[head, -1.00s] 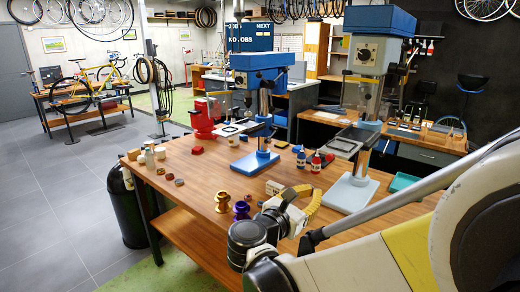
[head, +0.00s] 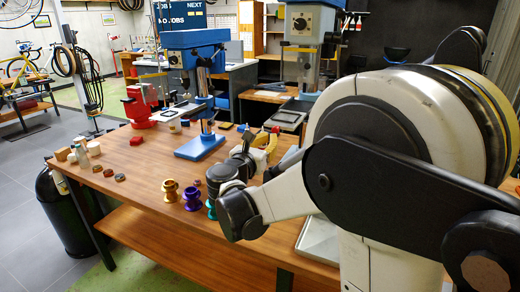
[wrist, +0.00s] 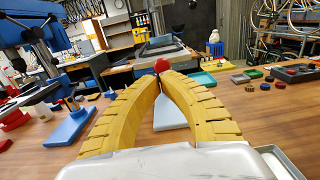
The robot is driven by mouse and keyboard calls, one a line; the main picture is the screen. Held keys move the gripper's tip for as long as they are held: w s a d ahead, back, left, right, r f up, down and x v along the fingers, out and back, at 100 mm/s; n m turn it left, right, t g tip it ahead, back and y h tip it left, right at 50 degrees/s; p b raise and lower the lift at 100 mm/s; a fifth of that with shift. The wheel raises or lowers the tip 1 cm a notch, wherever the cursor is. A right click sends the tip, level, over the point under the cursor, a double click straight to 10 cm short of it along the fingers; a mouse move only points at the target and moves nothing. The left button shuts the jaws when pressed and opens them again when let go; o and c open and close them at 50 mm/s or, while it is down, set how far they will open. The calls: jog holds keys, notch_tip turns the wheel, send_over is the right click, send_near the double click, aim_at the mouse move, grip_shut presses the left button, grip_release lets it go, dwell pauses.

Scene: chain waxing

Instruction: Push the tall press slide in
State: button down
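The tall press (head: 313,22) has a blue and white head and stands at the back right in the head view, its lower part hidden by my arm. A dark, flat tray-like plate (head: 287,117) juts from its column; I take it for the slide. It also shows ahead in the wrist view (wrist: 166,50), above the pale base (wrist: 170,115). My gripper (wrist: 162,76) points toward the press with its yellow fingers brought together at the tips. A red-topped thing (wrist: 161,65) shows just beyond the tips; I cannot tell whether they touch it.
A shorter blue press (head: 195,38) stands left on the wooden table, on a blue base (head: 200,147). Gold (head: 170,190) and purple (head: 192,198) spools stand near the front edge. A teal tray (wrist: 202,80) lies right of the tall press. The right tabletop has free room.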

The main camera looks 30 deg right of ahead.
aim_at(274, 133)
jog(key=shift+w+d, duration=0.35)
jog(key=shift+d, duration=0.1)
jog(key=shift+d, duration=0.1)
jog(key=x, duration=1.6)
jog(key=shift+w+d, duration=0.2)
jog(key=shift+r, duration=0.1)
jog(key=shift+s+a, duration=0.1)
jog(key=shift+a, duration=0.1)
jog(key=p+v, duration=0.2)
jog(key=v, duration=1.1)
jog(key=shift+s+a, duration=0.2)
jog(key=shift+a, duration=0.05)
